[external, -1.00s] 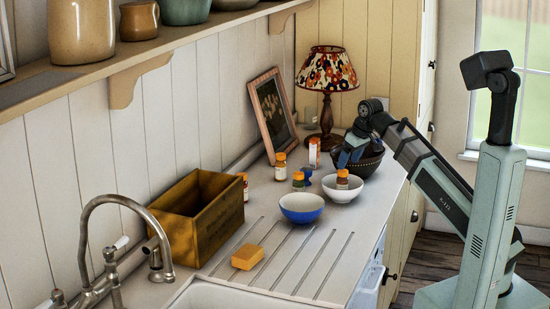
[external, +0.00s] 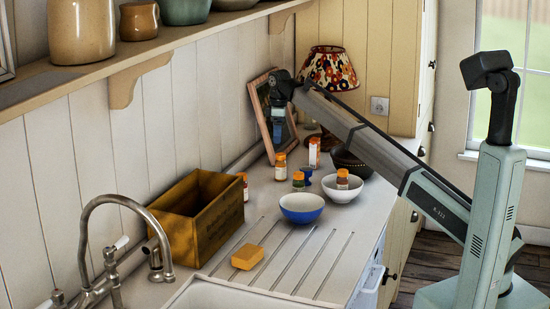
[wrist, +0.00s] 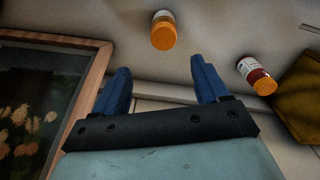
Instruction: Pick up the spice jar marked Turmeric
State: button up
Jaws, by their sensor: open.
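Several spice jars with orange lids stand on the counter, and I cannot read their labels in either view. One jar (external: 280,167) is in front of the picture frame, one (external: 314,153) near the lamp, one (external: 298,181) behind the blue bowl. Another jar (external: 342,180) is at the white bowl, and one (external: 243,186) is partly hidden by the wooden crate. My gripper (external: 278,141) is open and empty, pointing down above the front jar. In the wrist view, one jar (wrist: 163,31) lies beyond my fingertips (wrist: 160,65), and another (wrist: 257,77) is to the right.
A wooden crate (external: 232,222) stands left, with a yellow sponge (external: 247,257) in front. A blue bowl (external: 301,213), white bowl (external: 338,194), small blue cup (external: 307,173) and dark bowl (external: 350,164) are nearby. A picture frame (external: 258,90) leans on the wall beside a lamp (external: 327,72).

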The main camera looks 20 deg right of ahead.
aim_at(280, 154)
jog(key=shift+s+d+n, duration=0.1)
jog(key=shift+s+n, duration=0.05)
jog(key=shift+n, duration=0.45)
jog(key=shift+s+d+n, duration=0.1)
jog(key=shift+s+n, duration=0.05)
jog(key=shift+n, duration=0.45)
jog(key=shift+s+n+g, duration=0.1)
jog(key=shift+n+g, duration=0.2)
jog(key=shift+n, duration=0.6)
notch_tip(280, 154, down, 9)
jog(key=shift+r, duration=0.15)
jog(key=shift+s+d+f, duration=0.1)
jog(key=shift+d+f, duration=0.05)
jog(key=shift+f, duration=1.15)
jog(key=shift+d+f, duration=0.15)
jog(key=shift+f, duration=1.15)
jog(key=c, duration=1.2)
